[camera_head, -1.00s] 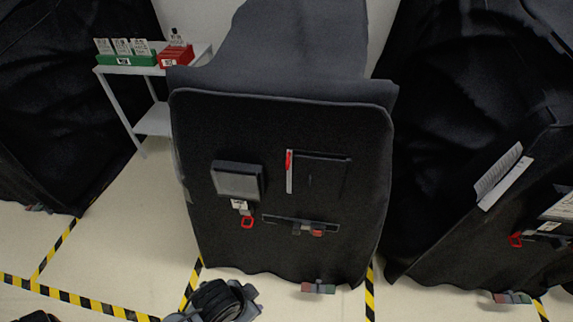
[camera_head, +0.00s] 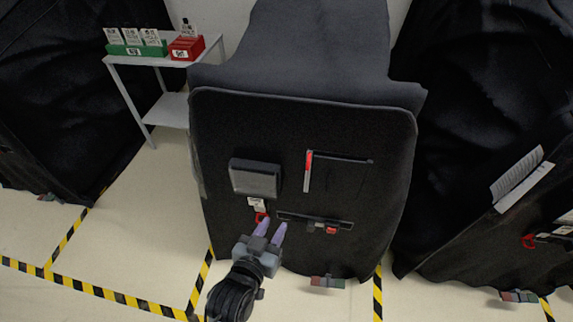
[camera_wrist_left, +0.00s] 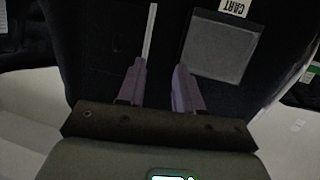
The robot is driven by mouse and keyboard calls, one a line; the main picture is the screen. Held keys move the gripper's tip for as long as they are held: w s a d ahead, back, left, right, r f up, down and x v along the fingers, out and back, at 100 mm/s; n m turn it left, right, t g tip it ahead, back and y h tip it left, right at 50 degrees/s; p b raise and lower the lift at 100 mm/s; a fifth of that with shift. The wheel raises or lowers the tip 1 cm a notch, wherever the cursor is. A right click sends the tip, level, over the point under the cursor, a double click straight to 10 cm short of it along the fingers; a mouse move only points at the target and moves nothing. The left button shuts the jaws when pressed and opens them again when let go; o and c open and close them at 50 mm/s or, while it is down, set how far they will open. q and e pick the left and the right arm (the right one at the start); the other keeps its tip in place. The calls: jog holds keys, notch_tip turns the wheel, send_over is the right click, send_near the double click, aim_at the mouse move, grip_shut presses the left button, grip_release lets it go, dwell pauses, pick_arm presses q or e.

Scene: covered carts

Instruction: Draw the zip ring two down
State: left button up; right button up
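A black cover panel (camera_head: 375,200) hangs upright on the middle cart. A small red ring (camera_head: 260,217) hangs under a white tag (camera_head: 257,203), below a grey square pocket (camera_head: 255,180). A pale strip with a red upper part (camera_head: 309,157) runs upright to the right of the pocket. My left gripper (camera_head: 271,227) is open with empty purple fingers in front of the panel, its left fingertip close to the ring in the picture; contact cannot be told. The left wrist view shows the fingers (camera_wrist_left: 160,66) apart, with the pocket (camera_wrist_left: 215,48) and pale strip (camera_wrist_left: 150,32) beyond. The ring does not show there.
A dark slot (camera_head: 290,216) with a red piece (camera_head: 331,230) lies right of the ring. A white side table (camera_head: 160,62) with green and red boxes stands back left. Covered carts stand at both sides. Yellow-black tape marks the floor.

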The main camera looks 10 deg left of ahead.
aim_at(307, 167)
pick_arm(q)
jog(key=w+d+r+t, duration=0.3)
jog(key=d+r, duration=0.1)
jog(key=r, duration=0.3)
jog(key=shift+m+h, duration=0.3)
jog(key=shift+h, duration=0.1)
jog(key=x, duration=0.5)
jog(key=b+x, duration=0.1)
jog(key=x, duration=0.4)
jog(key=shift+w+r, duration=0.25)
jog(key=shift+w, duration=0.1)
grip_shut()
dwell(0.3)
